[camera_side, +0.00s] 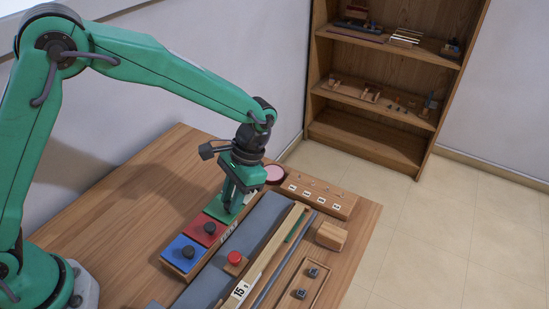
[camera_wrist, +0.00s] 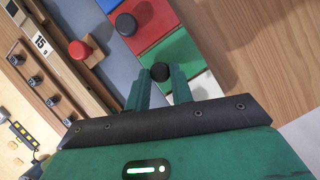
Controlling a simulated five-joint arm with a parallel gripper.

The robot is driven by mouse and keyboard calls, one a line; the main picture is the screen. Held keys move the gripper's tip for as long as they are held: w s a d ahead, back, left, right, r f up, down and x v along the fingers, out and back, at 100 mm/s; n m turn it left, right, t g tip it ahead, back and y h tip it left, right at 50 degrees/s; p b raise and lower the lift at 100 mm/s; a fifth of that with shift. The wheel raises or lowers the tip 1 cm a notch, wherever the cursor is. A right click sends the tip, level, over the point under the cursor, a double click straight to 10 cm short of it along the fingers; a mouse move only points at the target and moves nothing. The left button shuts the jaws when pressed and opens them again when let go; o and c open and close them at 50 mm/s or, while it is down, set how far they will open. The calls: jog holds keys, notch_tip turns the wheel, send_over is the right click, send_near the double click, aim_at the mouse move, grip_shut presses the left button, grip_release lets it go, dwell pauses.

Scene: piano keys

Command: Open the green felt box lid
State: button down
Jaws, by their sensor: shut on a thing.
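The green lid (camera_wrist: 182,50) is a flat square with a black round knob (camera_wrist: 160,71). In the side view the green lid (camera_side: 220,211) lies just past the red one, partly hidden by my gripper (camera_side: 238,203). In the wrist view my gripper (camera_wrist: 161,80) has its two green fingers on either side of the black knob, shut on it. The lid looks level; I cannot tell whether it is raised from its box.
A red lid (camera_side: 213,238) and a blue lid (camera_side: 191,262), each with a dark knob, sit in line beside the green one. A red button (camera_side: 234,257) on a wooden block is nearby. A pink round dish (camera_side: 275,174) stands behind. Bare table lies left.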

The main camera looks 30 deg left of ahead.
jog(key=shift+h, duration=0.4)
jog(key=shift+a, duration=3.55)
jog(key=c, duration=1.2)
grip_release()
jog(key=v, duration=0.7)
jog(key=shift+w+r, duration=0.2)
jog(key=shift+r, duration=0.2)
